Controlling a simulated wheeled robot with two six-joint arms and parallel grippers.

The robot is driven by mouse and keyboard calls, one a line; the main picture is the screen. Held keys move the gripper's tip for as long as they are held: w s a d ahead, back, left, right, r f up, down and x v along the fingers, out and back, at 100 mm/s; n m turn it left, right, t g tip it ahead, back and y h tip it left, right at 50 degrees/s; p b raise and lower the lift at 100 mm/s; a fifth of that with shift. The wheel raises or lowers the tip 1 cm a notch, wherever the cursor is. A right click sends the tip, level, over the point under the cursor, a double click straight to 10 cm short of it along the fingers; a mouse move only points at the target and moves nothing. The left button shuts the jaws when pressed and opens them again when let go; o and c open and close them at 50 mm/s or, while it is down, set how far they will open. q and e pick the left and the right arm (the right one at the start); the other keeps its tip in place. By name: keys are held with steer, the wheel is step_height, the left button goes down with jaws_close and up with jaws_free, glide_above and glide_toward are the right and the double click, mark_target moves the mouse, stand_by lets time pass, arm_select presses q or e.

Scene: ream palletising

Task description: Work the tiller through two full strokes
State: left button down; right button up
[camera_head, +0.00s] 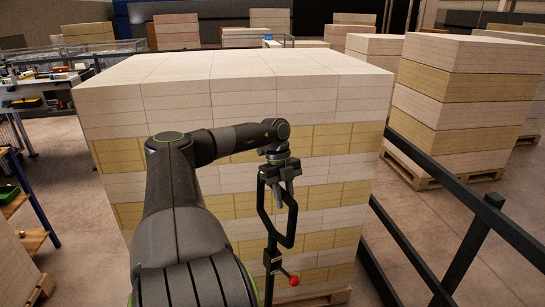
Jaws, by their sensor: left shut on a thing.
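The tiller (292,225) is a black bar bent into a loop handle on a shaft, in the lower middle of the head view. It stands roughly upright in front of a large stack of reams. A red ball (294,281) sits on a short lever low on its shaft. My left gripper (278,190) points down and is shut on the top of the tiller's loop. Its fingers partly hide the grip. The foot of the tiller is cut off by the lower edge. My right gripper is not in view.
The ream stack (235,95), in white and yellow layers on a wooden pallet (325,298), fills the middle just behind the tiller. A black railing (420,262) runs along the right. More stacks (465,100) stand behind it. A cluttered workbench (45,95) is at left.

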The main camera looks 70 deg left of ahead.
arm_select(q)
steer(key=w+a+f+b, duration=0.1)
steer(key=w+b, duration=0.2)
steer(key=w, duration=0.9)
steer(key=shift+f+b, duration=0.3)
steer(key=shift+f, duration=0.1)
steer(key=shift+a, duration=0.1)
